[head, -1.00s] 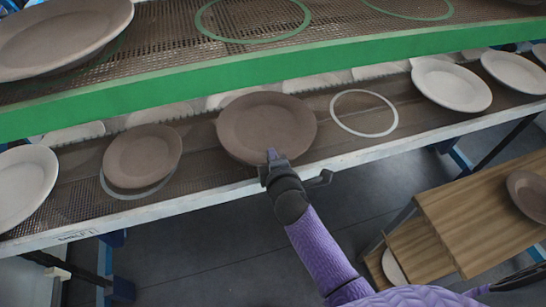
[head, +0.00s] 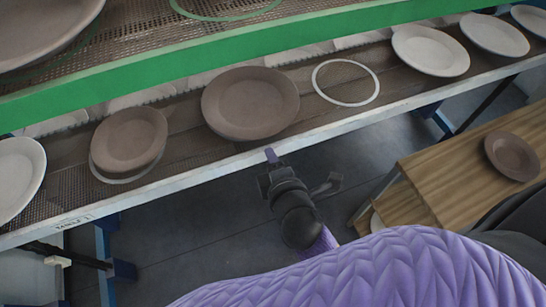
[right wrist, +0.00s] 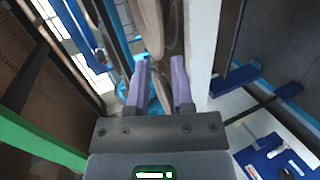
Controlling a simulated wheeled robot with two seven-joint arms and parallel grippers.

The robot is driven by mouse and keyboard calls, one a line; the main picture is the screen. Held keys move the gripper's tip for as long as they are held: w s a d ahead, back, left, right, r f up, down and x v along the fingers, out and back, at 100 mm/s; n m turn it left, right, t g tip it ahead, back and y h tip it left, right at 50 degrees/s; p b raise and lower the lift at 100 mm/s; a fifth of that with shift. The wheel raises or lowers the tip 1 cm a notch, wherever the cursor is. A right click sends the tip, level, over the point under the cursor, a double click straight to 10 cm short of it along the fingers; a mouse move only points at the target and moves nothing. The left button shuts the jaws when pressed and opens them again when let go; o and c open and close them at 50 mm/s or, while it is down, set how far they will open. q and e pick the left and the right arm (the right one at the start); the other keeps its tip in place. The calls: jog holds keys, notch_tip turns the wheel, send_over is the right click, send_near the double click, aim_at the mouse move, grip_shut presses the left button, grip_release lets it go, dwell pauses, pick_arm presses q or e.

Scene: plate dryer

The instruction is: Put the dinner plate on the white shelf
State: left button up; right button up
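A large brown dinner plate (head: 250,103) lies on the white-edged shelf (head: 190,178), between a smaller brown plate (head: 130,138) to its left and an empty white ring (head: 346,82) to its right. My right gripper (head: 272,160) is just in front of the shelf edge, below the dinner plate and apart from it in the head view. In the right wrist view the two purple fingers (right wrist: 160,85) stand apart with nothing gripped; edge-on plates (right wrist: 172,35) show beyond them. My left gripper is not in view.
A green-edged upper shelf (head: 230,52) runs above the plates. A wooden table (head: 455,175) at the right bears a brown plate (head: 512,157). Open floor lies below the shelf.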

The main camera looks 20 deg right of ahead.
jog(key=s+f+m+g+y, duration=0.1)
jog(key=s+f+m+g, duration=0.25)
jog(key=f, duration=0.55)
jog(key=s+f+m+g, duration=0.25)
jog(key=s+f, duration=0.25)
jog(key=f, duration=0.4)
jog(key=s+d+f+m+g, duration=0.3)
jog(key=s+f, duration=0.3)
jog(key=s, duration=0.3)
jog(key=s+d+f+m+g, duration=0.3)
jog(key=s+f+m, duration=0.2)
jog(key=s, duration=0.5)
jog(key=shift+s+d+f+m+g, duration=0.15)
jog(key=shift+s+f+m+g, duration=0.15)
jog(key=shift+f+m+g, duration=0.15)
